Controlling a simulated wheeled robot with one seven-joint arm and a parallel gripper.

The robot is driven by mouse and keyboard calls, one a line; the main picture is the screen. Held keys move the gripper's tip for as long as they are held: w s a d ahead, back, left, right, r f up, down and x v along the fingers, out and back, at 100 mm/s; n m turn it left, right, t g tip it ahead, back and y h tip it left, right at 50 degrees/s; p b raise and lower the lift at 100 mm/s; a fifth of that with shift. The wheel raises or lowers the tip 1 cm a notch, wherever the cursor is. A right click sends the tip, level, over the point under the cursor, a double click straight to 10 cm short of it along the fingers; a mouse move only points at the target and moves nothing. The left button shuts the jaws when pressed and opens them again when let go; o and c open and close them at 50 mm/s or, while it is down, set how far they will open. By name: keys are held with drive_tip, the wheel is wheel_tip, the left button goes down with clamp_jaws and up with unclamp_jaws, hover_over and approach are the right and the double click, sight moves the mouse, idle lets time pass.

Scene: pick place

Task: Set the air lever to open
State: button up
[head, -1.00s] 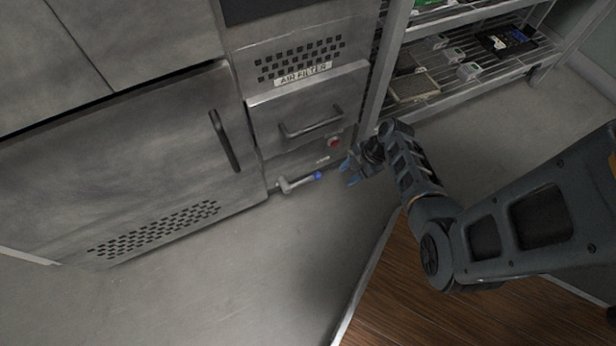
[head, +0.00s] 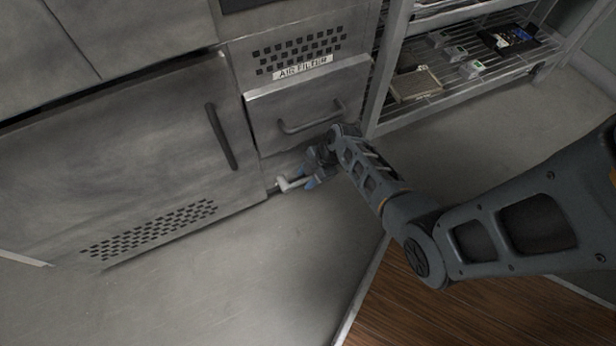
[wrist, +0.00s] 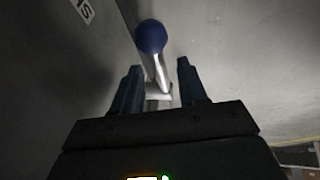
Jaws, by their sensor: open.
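The air lever (head: 287,184) is a pale metal handle low on the cabinet front, below the air filter drawer (head: 305,112). In the head view my gripper (head: 315,178) is at the lever's right end and hides its blue knob. In the wrist view the lever (wrist: 158,75) with its blue ball knob (wrist: 151,37) stands between my two blue fingers. My gripper (wrist: 158,92) is open, with a finger on each side of the lever and visible gaps to both. The knob reaches beyond the fingertips in the picture.
A cabinet door with a dark handle (head: 221,136) is left of the drawer. A wire shelf rack (head: 465,75) with boxes stands to the right. The grey floor (head: 230,270) in front is clear. Part of a white label (wrist: 83,10) shows in the wrist view.

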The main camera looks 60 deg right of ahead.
drive_tip(key=shift+c, duration=0.2)
clamp_jaws()
idle(0.5)
